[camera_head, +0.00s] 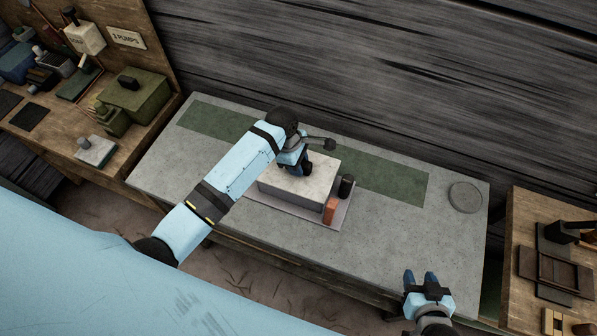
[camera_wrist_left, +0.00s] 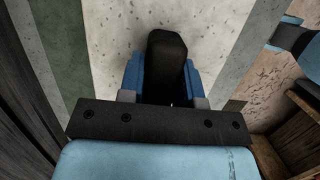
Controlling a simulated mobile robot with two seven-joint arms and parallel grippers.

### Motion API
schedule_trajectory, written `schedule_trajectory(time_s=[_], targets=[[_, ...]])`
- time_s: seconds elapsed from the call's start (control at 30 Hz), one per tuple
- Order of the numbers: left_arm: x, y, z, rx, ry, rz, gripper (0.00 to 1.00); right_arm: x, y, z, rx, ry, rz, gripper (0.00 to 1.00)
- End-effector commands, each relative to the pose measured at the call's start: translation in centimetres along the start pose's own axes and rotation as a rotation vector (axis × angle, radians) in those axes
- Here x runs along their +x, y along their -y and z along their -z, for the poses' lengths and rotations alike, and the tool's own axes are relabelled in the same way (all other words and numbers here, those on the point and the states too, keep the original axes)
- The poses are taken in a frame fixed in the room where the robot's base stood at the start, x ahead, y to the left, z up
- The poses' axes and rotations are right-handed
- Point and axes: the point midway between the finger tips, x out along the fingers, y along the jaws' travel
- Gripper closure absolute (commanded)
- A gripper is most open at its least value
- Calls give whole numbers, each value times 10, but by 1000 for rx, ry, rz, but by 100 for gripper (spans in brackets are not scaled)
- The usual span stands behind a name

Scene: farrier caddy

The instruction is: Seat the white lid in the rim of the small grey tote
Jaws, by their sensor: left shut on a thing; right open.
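A pale, speckled white-topped box (camera_head: 310,180) stands on a light grey board (camera_head: 342,212) in the middle of the table. Its top appears to be the white lid (camera_wrist_left: 112,40), which fills much of the left wrist view. The sides below look pale grey, perhaps the small grey tote; I cannot tell the lid's edge from its rim. My left gripper (camera_head: 298,170) is over the top, its blue fingers shut on a black upright handle (camera_wrist_left: 168,62). The handle's foot is hidden. My right gripper (camera_head: 422,284) is open and empty above the table's front right edge.
A black cylinder (camera_head: 346,187) and an orange block (camera_head: 330,210) stand beside the box. A green strip (camera_head: 395,182) runs along the table's back, with a grey disc (camera_head: 465,197) at right. Wooden benches with tools flank the table. The table's left front is bare.

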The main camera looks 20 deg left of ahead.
Motion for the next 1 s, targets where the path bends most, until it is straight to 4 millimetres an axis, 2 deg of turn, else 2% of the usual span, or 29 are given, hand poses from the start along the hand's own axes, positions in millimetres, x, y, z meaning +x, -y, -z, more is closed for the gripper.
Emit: schedule_trajectory(time_s=[0.43, 0.47, 0.57, 0.6, 1.0], targets=[[3, 0, 1, 0, 0, -1, 100, 0, 0, 0, 0, 1, 0, 57], [3, 0, 1, 0, 0, -1, 66, 0, 0, 0, 0, 1, 0, 57], [3, 0, 1, 0, 0, -1, 43, 0, 0, 0, 0, 1, -1, 57], [3, 0, 1, 0, 0, -1, 39, 0, 0, 0, 0, 1, -1, 57], [3, 0, 1, 0, 0, 0, 39, 0, -1, 0, 0, 0, -1, 57]])
